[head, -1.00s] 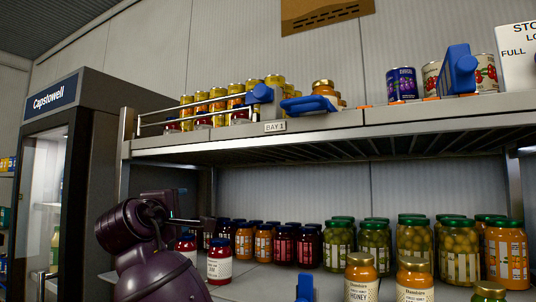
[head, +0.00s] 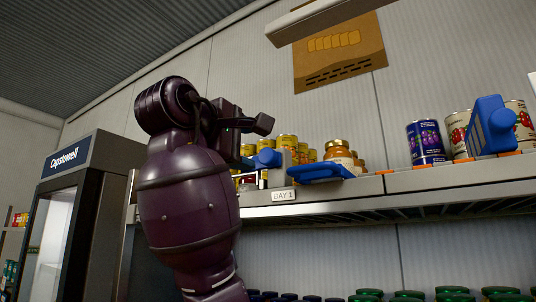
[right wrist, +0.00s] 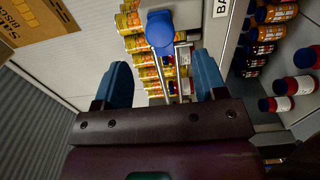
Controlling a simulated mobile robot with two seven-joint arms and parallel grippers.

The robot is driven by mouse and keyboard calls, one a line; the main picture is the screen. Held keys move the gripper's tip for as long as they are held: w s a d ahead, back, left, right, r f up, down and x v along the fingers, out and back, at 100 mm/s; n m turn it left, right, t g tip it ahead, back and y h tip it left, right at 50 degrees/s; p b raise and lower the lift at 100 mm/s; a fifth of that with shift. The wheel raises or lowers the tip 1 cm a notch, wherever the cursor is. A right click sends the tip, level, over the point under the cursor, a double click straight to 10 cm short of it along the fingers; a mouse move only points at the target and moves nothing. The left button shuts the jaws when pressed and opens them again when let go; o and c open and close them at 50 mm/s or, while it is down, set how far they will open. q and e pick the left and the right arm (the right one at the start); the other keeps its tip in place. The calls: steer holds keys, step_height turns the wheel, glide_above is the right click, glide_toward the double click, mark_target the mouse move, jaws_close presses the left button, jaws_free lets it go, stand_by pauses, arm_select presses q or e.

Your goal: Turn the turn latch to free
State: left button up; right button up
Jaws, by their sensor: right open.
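A blue turn latch (head: 268,158) with a rounded knob sits at the end of the metal rail on the upper shelf, left of the BAY 1 label. In the right wrist view the latch (right wrist: 160,32) lies beyond the fingertips, roughly centred between them and apart from both. My right gripper (head: 248,124) is raised in front of the upper shelf, just above and left of the latch. In the right wrist view its two blue-padded fingers (right wrist: 165,72) are spread and empty. My left gripper is not in view.
Yellow-labelled cans (head: 288,143) stand behind the rail. A flat blue handle (head: 320,172) juts from the shelf edge (head: 420,178) right of the latch, with a honey-coloured jar (head: 338,155) behind it. Another blue piece (head: 490,127) stands farther right, near more cans (head: 426,142).

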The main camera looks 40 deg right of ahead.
mark_target(265, 156)
steer(key=p+x, duration=0.1)
steer(key=x, duration=0.5)
steer(key=shift+w+d+p, duration=0.15)
steer(key=shift+d+p, duration=0.15)
steer(key=shift+d, duration=0.05)
steer(key=shift+w+d, duration=0.25)
steer(key=shift+d, duration=0.35)
steer(key=c, duration=0.9)
